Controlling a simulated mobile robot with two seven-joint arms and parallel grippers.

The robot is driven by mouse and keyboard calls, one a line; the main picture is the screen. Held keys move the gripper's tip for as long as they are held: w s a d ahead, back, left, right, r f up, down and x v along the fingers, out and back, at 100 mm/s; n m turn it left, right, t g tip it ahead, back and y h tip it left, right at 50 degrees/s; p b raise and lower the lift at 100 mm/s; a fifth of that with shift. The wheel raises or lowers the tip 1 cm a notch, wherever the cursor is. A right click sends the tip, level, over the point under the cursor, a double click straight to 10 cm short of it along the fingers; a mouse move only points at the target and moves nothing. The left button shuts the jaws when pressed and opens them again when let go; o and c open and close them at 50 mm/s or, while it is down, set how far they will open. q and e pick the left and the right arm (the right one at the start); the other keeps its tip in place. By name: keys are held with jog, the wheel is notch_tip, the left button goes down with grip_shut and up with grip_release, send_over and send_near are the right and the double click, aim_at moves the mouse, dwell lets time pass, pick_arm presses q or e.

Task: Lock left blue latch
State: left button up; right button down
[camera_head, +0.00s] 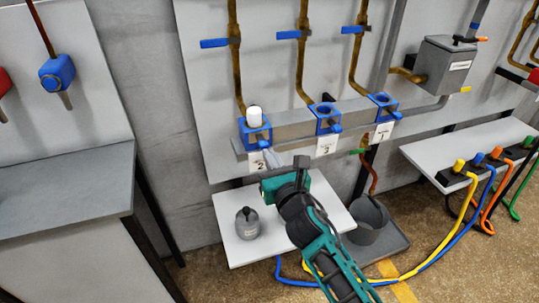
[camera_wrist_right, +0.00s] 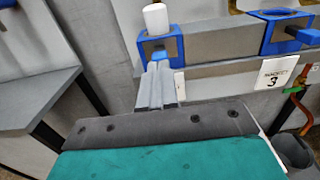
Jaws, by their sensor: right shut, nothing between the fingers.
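The left blue holder (camera_head: 254,134) is on the grey rail on the wall, with a white cylinder (camera_head: 254,116) upright in it. Its blue latch (camera_head: 264,144) is at the holder's lower front, close to my fingertips. My right gripper (camera_head: 271,157) is shut and empty, just below the holder. In the right wrist view the closed fingers (camera_wrist_right: 158,84) point up at the blue holder (camera_wrist_right: 174,41), below the white cylinder (camera_wrist_right: 155,18). The fingers partly cover the holder's front and the latch there. I cannot tell whether they touch it. My left gripper is out of view.
Two more blue holders, the middle (camera_head: 327,117) and right (camera_head: 383,105), sit along the rail. A grey bucket (camera_head: 369,218) stands to the right. Brown pipes with blue handles (camera_head: 214,43) run above.

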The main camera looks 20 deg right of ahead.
jog(key=shift+w, duration=0.6)
